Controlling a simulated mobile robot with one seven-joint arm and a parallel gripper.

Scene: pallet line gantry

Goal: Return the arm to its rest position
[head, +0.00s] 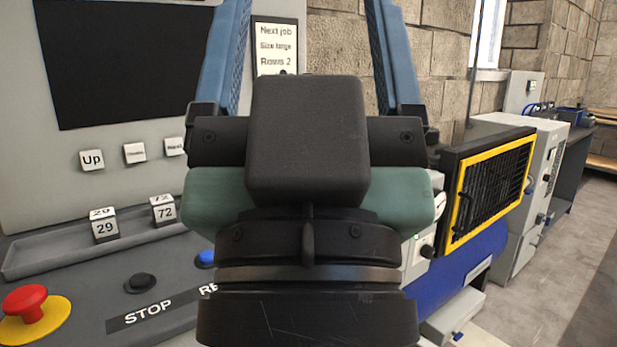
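My gripper (308,30) fills the middle of the head view, pointing up in the picture. Its two blue fingers stand wide apart, with nothing visible between them except the panel and wall behind. Their tips reach the top edge and may be cut off. The dark wrist and a green-grey gripper body show below the fingers. The rest of my arm is not visible. The gripper hides part of the control panel (60,190) behind it.
The panel carries a dark screen (130,60), an Up button (91,160), number cubes (105,225) on a ledge, a red stop button (25,303) and a partly hidden blue button (205,258). A yellow-framed grille (490,190) stands right. Open floor (560,270) lies at far right.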

